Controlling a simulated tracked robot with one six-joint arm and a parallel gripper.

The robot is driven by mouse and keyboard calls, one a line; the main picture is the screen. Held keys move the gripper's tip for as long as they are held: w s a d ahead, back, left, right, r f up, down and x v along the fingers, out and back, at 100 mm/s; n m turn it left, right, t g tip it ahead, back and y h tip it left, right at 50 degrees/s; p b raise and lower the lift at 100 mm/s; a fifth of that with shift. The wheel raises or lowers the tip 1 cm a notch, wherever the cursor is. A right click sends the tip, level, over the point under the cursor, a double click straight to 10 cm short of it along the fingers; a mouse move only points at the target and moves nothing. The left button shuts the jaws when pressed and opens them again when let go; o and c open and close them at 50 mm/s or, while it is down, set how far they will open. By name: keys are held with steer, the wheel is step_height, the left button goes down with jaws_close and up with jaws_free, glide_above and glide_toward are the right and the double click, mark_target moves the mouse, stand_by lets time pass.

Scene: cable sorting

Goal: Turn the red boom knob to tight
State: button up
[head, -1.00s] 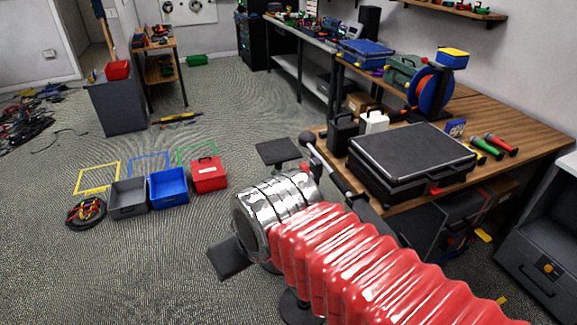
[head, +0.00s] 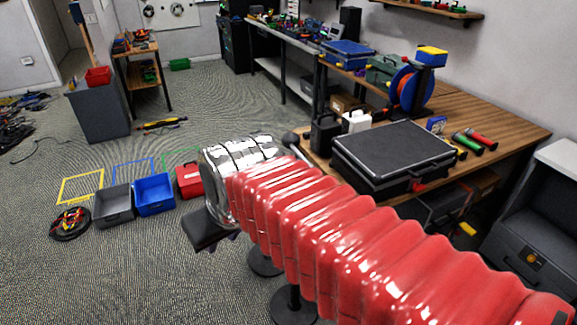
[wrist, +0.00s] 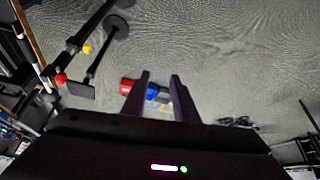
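The red boom knob (wrist: 60,79) shows in the wrist view at the left, on a dark stand's pole beside a yellow knob (wrist: 87,48). In the head view the red knob is hidden behind my red-sleeved arm. My gripper (wrist: 160,78) has its two dark fingers apart with nothing between them. It points at the floor, well to the right of the knob in the wrist view and not touching it. In the head view my gripper is a dark shape below the silver wrist, its fingers mostly hidden. Whether the knob is loose or tight cannot be told.
A wooden workbench (head: 520,140) holds a black case (head: 393,150), a cable reel (head: 410,88) and handheld microphones. Round stand bases (head: 293,303) stand on the floor beneath my arm. Grey (head: 113,207), blue (head: 155,195) and red bins sit on the floor at left.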

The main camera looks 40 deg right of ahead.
steer(key=w+d+m, duration=0.1)
steer(key=w+d, duration=0.4)
steer(key=d, duration=0.6)
steer(key=w+d+m, duration=0.1)
steer(key=w+d, duration=0.4)
steer(key=d, duration=0.6)
steer(key=w+d+g+h, duration=0.1)
steer(key=w+d, duration=0.4)
steer(key=d, duration=0.6)
steer(key=shift+w+r+m, duration=0.15)
steer(key=shift+w+m, duration=0.2)
steer(key=shift+m, duration=0.05)
steer(key=x, duration=1.4)
steer(key=shift+r, duration=0.1)
steer(key=shift+c, duration=0.7)
jaws_close()
